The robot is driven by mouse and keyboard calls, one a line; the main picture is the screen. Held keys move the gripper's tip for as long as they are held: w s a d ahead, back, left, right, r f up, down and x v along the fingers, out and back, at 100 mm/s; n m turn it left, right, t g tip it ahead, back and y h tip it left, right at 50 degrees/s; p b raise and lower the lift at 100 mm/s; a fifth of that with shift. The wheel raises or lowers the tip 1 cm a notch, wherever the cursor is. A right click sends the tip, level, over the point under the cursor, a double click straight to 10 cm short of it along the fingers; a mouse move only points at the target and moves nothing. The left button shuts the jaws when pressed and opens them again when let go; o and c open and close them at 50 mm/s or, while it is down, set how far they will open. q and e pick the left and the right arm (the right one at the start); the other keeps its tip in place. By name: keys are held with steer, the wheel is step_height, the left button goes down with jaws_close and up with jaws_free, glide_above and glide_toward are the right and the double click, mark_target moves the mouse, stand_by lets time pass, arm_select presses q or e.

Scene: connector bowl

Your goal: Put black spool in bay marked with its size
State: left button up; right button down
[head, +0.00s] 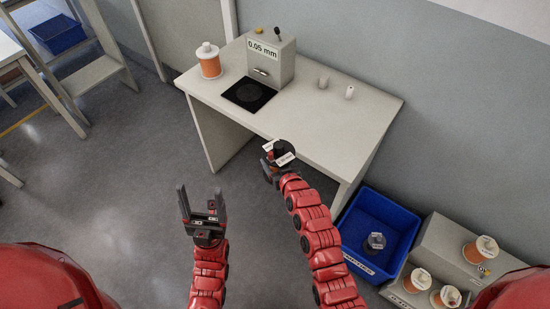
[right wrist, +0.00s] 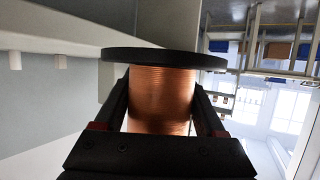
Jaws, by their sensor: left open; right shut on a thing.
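My right gripper (head: 271,167) is shut on a black spool (head: 284,149), held near the front edge of the grey table. In the right wrist view the spool (right wrist: 160,95) shows copper wire and a black flange between the two fingers. A white tag is on it in the head view, too small to read. My left gripper (head: 201,206) is open and empty, over the floor left of the right arm. A grey bay rack (head: 438,238) stands on the floor at the lower right. It carries orange spools with white flanges; its labels are not legible.
The table (head: 330,125) bears a grey device (head: 272,62) marked 0.05 mm, a black pad (head: 248,94), an orange spool (head: 209,62) and two small pegs (head: 349,93). A blue bin (head: 358,222) beside the rack holds a dark spool (head: 375,242).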

steer(key=s+d+r+m+t+h, duration=0.1)
steer(key=s+d+r+m+h, duration=0.2)
steer(key=s+d, duration=0.5)
steer(key=s+d+r+m+h, duration=0.2)
steer(key=s+d+r, duration=0.2)
steer(key=d, duration=0.8)
steer(key=w+a+r+t, duration=0.3)
steer(key=w+a+r, duration=0.1)
steer(key=r, duration=0.7)
steer(key=w+a+r+n+t, duration=0.15)
steer(key=w+a+r, duration=0.3)
steer(key=r, duration=0.65)
steer(key=w+a+r+t, duration=0.3)
steer(key=w+r, duration=0.2)
steer(key=r, duration=0.6)
steer(key=s+a+r+m+t+h, duration=0.1)
steer(key=s+a+r+t+h, duration=0.15)
steer(key=r, duration=0.75)
steer(key=s+a+r+m+t+h, duration=0.1)
steer(key=s+a+r+m+t, duration=0.15)
steer(key=r, duration=0.85)
steer(key=s+r+m+h, duration=0.6)
steer(key=s+r, duration=0.5)
steer(key=r, duration=0.4)
steer(key=shift+r, duration=0.2)
steer(key=shift+w+f, duration=0.1)
